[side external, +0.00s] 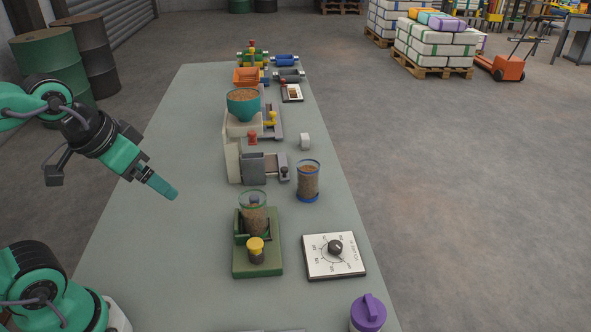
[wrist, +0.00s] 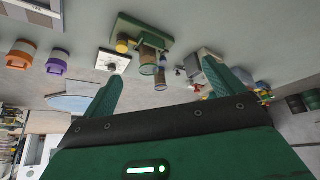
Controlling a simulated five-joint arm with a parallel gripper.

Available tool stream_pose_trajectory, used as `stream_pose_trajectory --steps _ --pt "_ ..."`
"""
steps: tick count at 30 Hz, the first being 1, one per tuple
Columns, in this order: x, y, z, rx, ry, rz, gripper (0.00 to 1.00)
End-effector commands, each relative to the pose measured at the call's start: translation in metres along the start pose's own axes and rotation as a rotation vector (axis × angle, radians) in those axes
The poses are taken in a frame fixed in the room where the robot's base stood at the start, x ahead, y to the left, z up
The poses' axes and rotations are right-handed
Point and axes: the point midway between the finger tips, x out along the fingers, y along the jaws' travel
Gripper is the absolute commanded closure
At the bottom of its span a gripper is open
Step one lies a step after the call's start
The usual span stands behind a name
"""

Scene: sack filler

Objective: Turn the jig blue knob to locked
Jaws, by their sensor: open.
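A green jig (side external: 257,255) stands on the near part of the bench and holds a clear cup of brown grain (side external: 254,215). The knob on its front is yellow-topped (side external: 256,247) with a dark body; I see no blue knob on this jig. The jig also shows in the wrist view (wrist: 140,29), with its yellow knob (wrist: 122,43) at its left end. My gripper (side external: 168,191) is in the air to the left of the jig, apart from everything. In the wrist view its two green fingers are spread with nothing held between them.
A white dial plate (side external: 318,265) with a black knob lies right of the jig. A purple-lidded container (side external: 368,313) stands nearer. A blue-rimmed grain jar (side external: 308,181) and a hopper machine (side external: 243,125) stand behind. The bench's left side (side external: 150,240) is clear.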

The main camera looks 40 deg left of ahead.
Motion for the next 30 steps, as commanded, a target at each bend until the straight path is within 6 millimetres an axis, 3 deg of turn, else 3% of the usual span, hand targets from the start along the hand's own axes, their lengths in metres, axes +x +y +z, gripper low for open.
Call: stream_pose_trajectory --steps 1,7,20,30 --pt "0.0 0.0 0.0 0.0 0.0 0.0 0.17" --pt "0.001 0.0 -0.005 0.0 -0.012 0.0 0.55" --pt "0.021 0.002 -0.052 -0.001 -0.125 0.003 0.55" --pt "0.059 0.004 -0.094 -0.001 -0.237 0.003 0.55"
